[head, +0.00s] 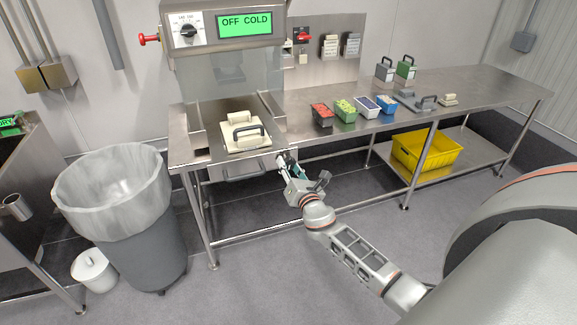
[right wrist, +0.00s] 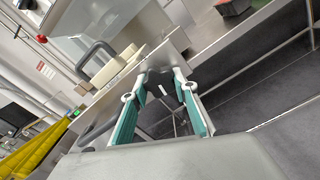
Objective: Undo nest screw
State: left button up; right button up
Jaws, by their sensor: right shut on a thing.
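My right gripper (head: 284,163) is at the front edge, just right of the plate. In the right wrist view its teal fingers (right wrist: 164,78) are shut on a small dark knob (right wrist: 155,101) with a white mark, apparently the nest screw. Its far side and thread are hidden. My left gripper is not in view.
Red (head: 322,115), green (head: 346,111) and blue trays stand on the bench to the right, with grey and pale tooling beyond. A yellow crate (head: 426,168) is on the shelf below. A lined bin (head: 115,190) stands at the left. The floor before the bench is clear.

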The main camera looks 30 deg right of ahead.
jog(key=o, duration=1.1)
jog(key=shift+s, duration=0.1)
jog(key=v, duration=1.1)
jog(key=shift+s+a, duration=0.2)
jog(key=shift+s, duration=0.2)
